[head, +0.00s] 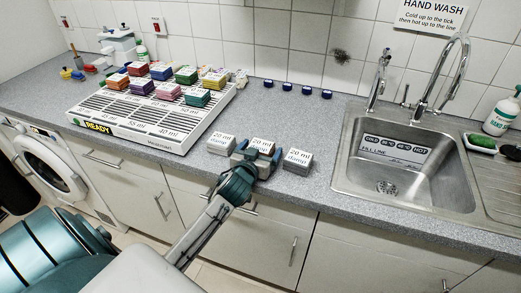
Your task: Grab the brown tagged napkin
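Three grey-white folded stacks labelled "20 ml damp" stand in a row near the counter's front edge: a left one (221,145), a middle one (262,145) and a right one (297,160). My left gripper (257,158) is at the middle stack, with a blue finger on either side of it. Whether the fingers press on it is too small to tell. No brown tag is readable on these stacks. An orange-brown block (117,81) sits among several coloured blocks on the white rack. My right gripper is not in view.
The white slotted rack (125,131) marked "READY" stands on the counter at left. Several small blue caps (287,87) lie near the wall. The steel sink (415,175) is at right, with a tap (440,80). Counter between the stacks and sink is clear.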

